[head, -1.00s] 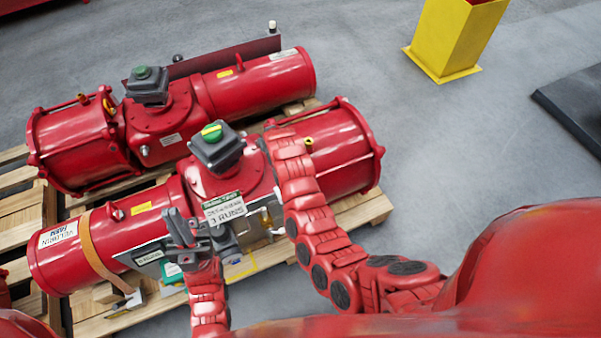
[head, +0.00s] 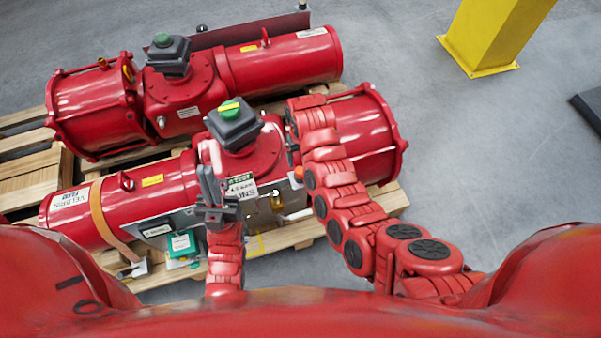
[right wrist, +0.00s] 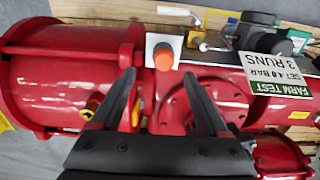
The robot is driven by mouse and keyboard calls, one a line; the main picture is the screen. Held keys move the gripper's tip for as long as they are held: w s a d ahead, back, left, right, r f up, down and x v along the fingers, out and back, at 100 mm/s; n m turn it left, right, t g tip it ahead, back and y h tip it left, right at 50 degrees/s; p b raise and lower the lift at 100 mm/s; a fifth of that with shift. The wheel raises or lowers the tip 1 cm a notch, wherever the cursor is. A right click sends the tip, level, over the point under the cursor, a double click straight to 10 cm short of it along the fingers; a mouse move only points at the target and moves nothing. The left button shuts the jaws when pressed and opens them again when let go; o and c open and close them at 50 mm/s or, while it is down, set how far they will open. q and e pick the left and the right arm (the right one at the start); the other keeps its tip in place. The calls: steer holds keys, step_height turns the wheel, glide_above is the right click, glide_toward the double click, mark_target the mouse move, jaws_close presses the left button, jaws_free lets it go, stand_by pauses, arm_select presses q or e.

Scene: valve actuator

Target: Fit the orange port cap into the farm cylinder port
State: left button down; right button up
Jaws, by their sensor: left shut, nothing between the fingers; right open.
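The orange port cap (right wrist: 163,57) sits on a small white pad at the edge of the near red actuator, and a bit of orange shows beside my right arm in the head view (head: 297,172). My right gripper (right wrist: 158,76) is open above the actuator, with the cap between and just beyond its fingertips, not gripped. The near cylinder (right wrist: 65,72) has a yellow-ringed fitting (right wrist: 92,107); I cannot tell whether this is the port. My left gripper (head: 211,175) is shut and empty, in front of the sign.
A FARM TEST sign (right wrist: 277,73) stands beside grey devices (right wrist: 265,40). A green-topped switch box (head: 232,120) rises from the near actuator. A second red actuator (head: 190,95) lies behind, on wooden pallets (head: 30,170).

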mark_target(300, 170)
steer(key=shift+s+a+f+p, duration=0.1)
steer(key=shift+a+f+p, duration=0.1)
steer(key=shift+f, duration=1.2)
steer(key=shift+a+f+p, duration=0.1)
steer(key=shift+f+p, duration=0.05)
steer(key=shift+f, duration=2.05)
jaws_close()
